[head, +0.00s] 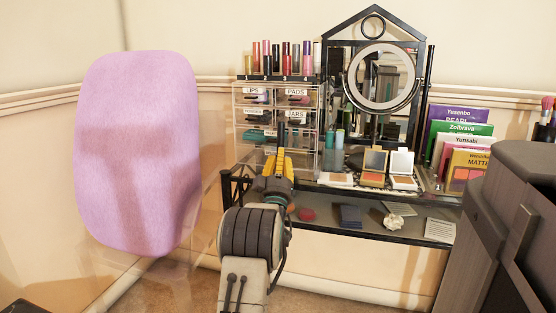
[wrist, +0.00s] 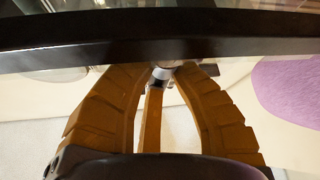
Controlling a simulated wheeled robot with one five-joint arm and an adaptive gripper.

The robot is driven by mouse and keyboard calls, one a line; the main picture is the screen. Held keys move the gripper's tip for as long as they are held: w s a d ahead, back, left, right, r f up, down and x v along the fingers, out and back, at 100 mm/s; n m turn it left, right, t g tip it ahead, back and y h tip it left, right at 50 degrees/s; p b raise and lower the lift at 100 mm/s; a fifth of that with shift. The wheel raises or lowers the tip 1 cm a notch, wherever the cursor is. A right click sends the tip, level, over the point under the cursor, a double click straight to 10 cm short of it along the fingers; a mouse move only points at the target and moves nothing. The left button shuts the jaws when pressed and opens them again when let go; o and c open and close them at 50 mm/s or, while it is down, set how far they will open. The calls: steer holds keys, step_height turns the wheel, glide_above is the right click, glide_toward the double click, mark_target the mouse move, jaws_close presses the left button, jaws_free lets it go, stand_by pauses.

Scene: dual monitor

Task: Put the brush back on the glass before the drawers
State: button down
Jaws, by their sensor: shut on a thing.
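My gripper (head: 276,163), with yellow fingers, is in front of the clear drawers (head: 297,113) on the vanity. It is shut on the brush; a dark upright piece (head: 281,134) shows above the fingers, probably part of it. The rest of the brush is hard to make out. The glass before the drawers is mostly hidden behind my gripper. A dark frame edge (wrist: 160,36) crosses the wrist view just beyond the fingertips.
Lipsticks (head: 283,58) stand on the drawers. A lower shelf (head: 325,219) holds small items. A pink chair back (head: 137,150) is left; a grey cabinet (head: 510,225) stands right.

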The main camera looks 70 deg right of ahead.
steer(key=shift+f, duration=0.1)
steer(key=c, duration=1.1)
jaws_free()
steer(key=shift+p+v, duration=1.55)
steer(key=shift+v, duration=4.35)
